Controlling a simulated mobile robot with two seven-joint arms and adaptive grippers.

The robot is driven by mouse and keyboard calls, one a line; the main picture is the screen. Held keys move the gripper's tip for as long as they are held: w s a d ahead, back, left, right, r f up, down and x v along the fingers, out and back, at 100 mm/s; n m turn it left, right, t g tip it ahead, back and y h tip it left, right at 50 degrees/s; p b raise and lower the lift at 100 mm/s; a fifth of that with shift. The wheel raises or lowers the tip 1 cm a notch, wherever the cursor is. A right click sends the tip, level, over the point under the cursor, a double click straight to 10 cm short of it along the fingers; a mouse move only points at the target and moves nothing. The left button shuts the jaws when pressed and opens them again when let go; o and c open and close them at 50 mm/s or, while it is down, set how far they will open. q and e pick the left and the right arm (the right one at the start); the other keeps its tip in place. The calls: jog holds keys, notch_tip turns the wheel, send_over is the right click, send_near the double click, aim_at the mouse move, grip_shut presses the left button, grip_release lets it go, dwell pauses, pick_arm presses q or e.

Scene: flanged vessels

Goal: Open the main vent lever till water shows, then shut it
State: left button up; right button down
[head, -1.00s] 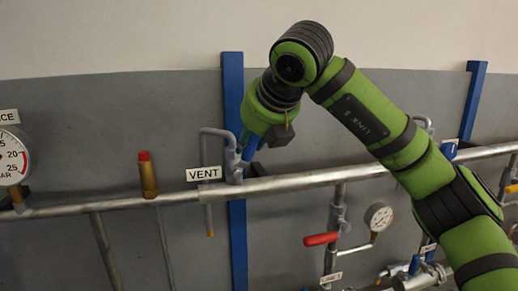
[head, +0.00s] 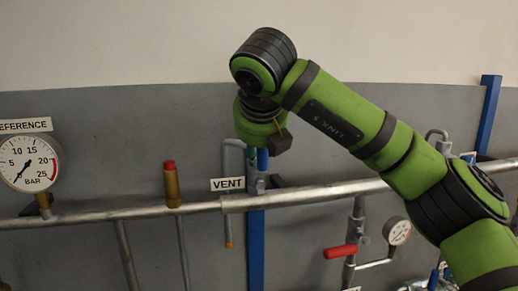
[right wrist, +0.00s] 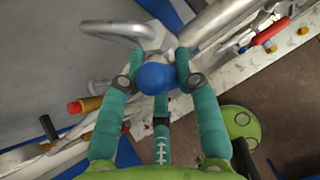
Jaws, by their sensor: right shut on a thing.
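The vent valve (head: 257,182) sits on the horizontal pipe beside the VENT label (head: 228,184). Its blue lever (head: 262,160) stands about upright, and also shows in the right wrist view (right wrist: 155,78). My right gripper (right wrist: 155,75) is shut on this lever, with a teal finger on each side. In the head view the gripper hangs from above, and its fingertips are hard to make out. A grey hooked vent pipe (head: 226,165) runs down left of the valve to a brass-coloured tip (head: 228,244). I see no water at the tip. My left gripper is not in view.
The reference gauge (head: 28,162) is at the far left, its needle near zero. A brass fitting with a red cap (head: 171,185) stands on the pipe (head: 130,213). Right of the vent are a red-handled valve (head: 340,251) and a small gauge (head: 397,231). A blue post (head: 255,255) stands behind.

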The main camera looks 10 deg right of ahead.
jog(key=shift+f, duration=0.45)
jog(key=c, duration=0.9)
grip_release()
jog(key=shift+o, duration=0.2)
jog(key=shift+w+r, duration=0.1)
jog(key=shift+w, duration=0.05)
jog(key=shift+r, duration=0.1)
jog(key=v, duration=1.2)
